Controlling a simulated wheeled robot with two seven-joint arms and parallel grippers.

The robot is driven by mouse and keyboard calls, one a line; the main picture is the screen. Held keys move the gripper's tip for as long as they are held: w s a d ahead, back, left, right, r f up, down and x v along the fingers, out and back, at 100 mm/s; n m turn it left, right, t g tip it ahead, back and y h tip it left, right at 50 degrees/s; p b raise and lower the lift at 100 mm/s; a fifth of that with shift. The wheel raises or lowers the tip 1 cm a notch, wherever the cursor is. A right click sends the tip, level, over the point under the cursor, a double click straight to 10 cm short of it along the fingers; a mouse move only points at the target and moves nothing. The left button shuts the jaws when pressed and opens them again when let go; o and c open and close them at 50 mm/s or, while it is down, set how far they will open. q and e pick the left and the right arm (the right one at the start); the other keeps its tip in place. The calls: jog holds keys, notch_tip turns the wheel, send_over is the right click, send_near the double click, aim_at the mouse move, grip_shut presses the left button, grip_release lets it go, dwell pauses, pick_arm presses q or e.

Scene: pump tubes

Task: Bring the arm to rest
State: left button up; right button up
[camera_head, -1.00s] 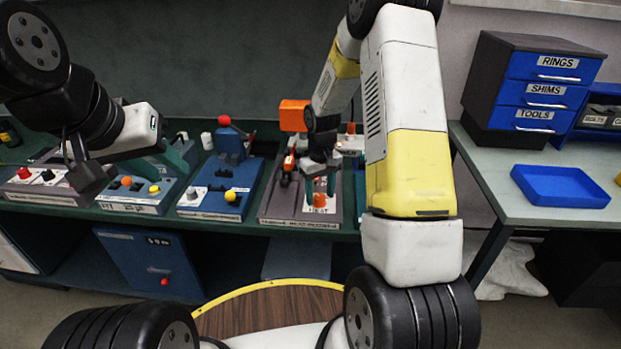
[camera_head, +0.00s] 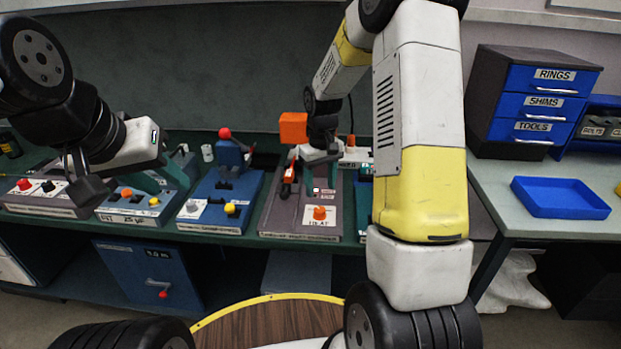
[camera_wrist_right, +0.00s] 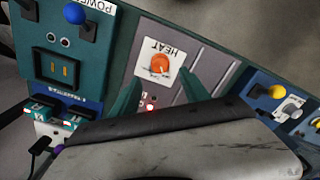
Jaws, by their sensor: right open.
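My right arm (camera_head: 420,150) reaches over the bench from the right side of the head view. Its gripper (camera_head: 320,178) is over the grey heat station (camera_head: 278,218), behind and apart from the orange HEAT knob (camera_head: 319,212). In the right wrist view the two green fingers (camera_wrist_right: 160,90) are spread and empty, and the HEAT knob (camera_wrist_right: 160,64) shows beyond them. A red light (camera_wrist_right: 150,107) glows on the panel. My left gripper (camera_head: 165,170) hangs at the left over the bench stations; its finger gap is not clear.
Blue stations (camera_head: 222,212) with coloured knobs line the green bench. A blue tray (camera_head: 560,198) and a drawer cabinet (camera_head: 540,95) stand on the right table. In the wrist view a teal power station (camera_wrist_right: 70,50) lies left of the heat station.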

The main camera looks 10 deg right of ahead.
jog(key=s+a+r+m+t+y, duration=0.1)
jog(key=s+r+t, duration=0.1)
jog(key=s+r, duration=0.7)
jog(key=s+r+m+t, duration=0.1)
jog(key=s+r+t, duration=0.1)
jog(key=s+r, duration=0.65)
jog(key=s+a+r+m+t+y, duration=0.1)
jog(key=s+r+t, duration=0.1)
jog(key=s+r, duration=0.2)
jog(key=s, duration=0.2)
jog(key=shift+s+a+r, duration=0.15)
jog(key=shift+s+r, duration=0.1)
jog(key=shift+s, duration=0.05)
jog(key=shift+c, duration=0.4)
